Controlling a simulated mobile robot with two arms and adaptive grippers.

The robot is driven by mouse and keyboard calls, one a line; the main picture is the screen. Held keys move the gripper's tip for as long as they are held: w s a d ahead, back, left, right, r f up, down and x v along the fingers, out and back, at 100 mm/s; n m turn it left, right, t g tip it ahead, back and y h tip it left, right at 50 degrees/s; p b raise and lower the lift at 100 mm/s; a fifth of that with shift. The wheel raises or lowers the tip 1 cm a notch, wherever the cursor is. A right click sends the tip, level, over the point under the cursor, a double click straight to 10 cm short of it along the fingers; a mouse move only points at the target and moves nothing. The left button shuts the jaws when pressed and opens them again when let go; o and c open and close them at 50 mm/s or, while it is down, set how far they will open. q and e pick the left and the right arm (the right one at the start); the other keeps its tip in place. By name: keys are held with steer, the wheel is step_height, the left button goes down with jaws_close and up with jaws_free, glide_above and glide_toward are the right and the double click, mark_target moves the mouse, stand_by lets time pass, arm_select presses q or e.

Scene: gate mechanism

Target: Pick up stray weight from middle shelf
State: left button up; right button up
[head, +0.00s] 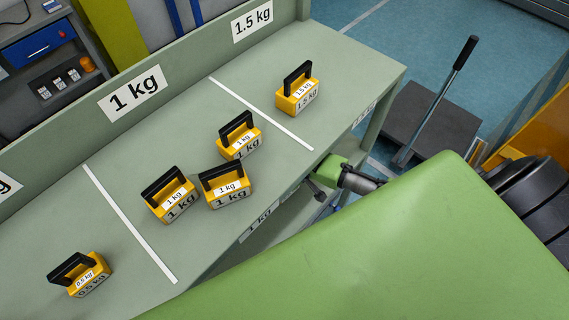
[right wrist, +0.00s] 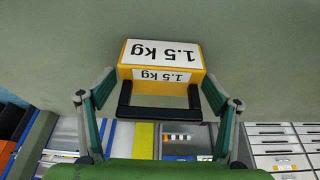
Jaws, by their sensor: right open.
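In the right wrist view a yellow weight labelled 1.5 kg (right wrist: 160,58), with a black handle (right wrist: 160,112), rests against a plain grey-green surface. Its lettering appears upside down. My right gripper (right wrist: 160,86) is open, with one finger on each side of the handle and a gap on both sides. In the head view my green right arm reaches to the bench's front edge; its gripper's fingers are hidden there, and the shelf below the top is mostly covered. My left gripper is in neither view.
The bench top (head: 300,185) has white dividing strips. It carries a 0.5 kg weight (head: 80,275), three 1 kg weights (head: 240,135) and another 1.5 kg weight (head: 298,90). A dark platform with a lever (head: 437,100) stands on the floor to the right.

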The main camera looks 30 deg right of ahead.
steer(key=shift+f, duration=0.15)
steer(key=c, duration=2.1)
steer(key=shift+w, duration=0.2)
steer(key=shift+c, duration=0.4)
steer(key=shift+r, duration=0.25)
